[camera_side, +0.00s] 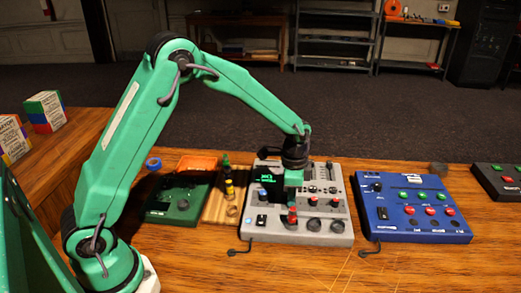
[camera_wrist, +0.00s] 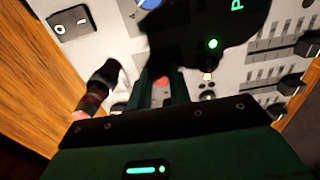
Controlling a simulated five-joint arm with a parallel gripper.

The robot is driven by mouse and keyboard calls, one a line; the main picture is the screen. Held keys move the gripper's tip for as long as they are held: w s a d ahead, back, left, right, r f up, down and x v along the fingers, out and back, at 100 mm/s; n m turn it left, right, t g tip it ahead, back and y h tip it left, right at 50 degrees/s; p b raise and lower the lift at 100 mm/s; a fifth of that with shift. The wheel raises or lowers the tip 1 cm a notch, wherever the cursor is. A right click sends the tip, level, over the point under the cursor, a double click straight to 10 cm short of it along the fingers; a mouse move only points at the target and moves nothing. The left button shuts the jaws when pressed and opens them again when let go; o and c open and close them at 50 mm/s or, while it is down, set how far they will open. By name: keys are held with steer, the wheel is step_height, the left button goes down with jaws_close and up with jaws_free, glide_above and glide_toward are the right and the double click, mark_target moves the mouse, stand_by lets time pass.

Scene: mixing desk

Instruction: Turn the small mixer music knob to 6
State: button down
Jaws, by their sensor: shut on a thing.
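A grey mixer (camera_side: 290,238) with several knobs, switches and sliders lies on the wooden desk in the side view. My gripper (camera_side: 293,188) reaches down onto its middle. In the wrist view, my gripper's dark green fingers (camera_wrist: 160,92) are closed about a small red-topped knob (camera_wrist: 160,82), of which only a little shows. A black knob with dark red bands (camera_wrist: 97,88) stands left of the fingers, apart from them. The labels and the music knob's setting are too small or hidden to read.
A blue panel (camera_side: 412,225) with red and green buttons lies to the right, and a dark green panel (camera_side: 160,215) to the left. The desk's front (camera_side: 320,268) is mostly clear.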

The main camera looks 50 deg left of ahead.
steer(key=c, duration=1.3)
jaws_free()
steer(key=shift+r, duration=0.15)
step_height(320, 180, up, 7)
steer(key=shift+r, duration=0.3)
steer(key=shift+s+a+r, duration=0.1)
steer(key=shift+s+r, duration=0.15)
steer(key=shift+r, duration=0.2)
steer(key=shift+s+a+r+n+t, duration=0.85)
steer(key=shift+s+r+n, duration=0.9)
steer(key=shift+s, duration=2.35)
steer(key=shift+s+a+r+n+t, duration=0.55)
steer(key=shift+s+r+n+t, duration=1.1)
steer(key=shift+s, duration=2.45)
steer(key=shift+s+a+r+n+t, duration=0.3)
steer(key=shift+s+a+r+n, duration=0.6)
steer(key=shift+s+r, duration=2.35)
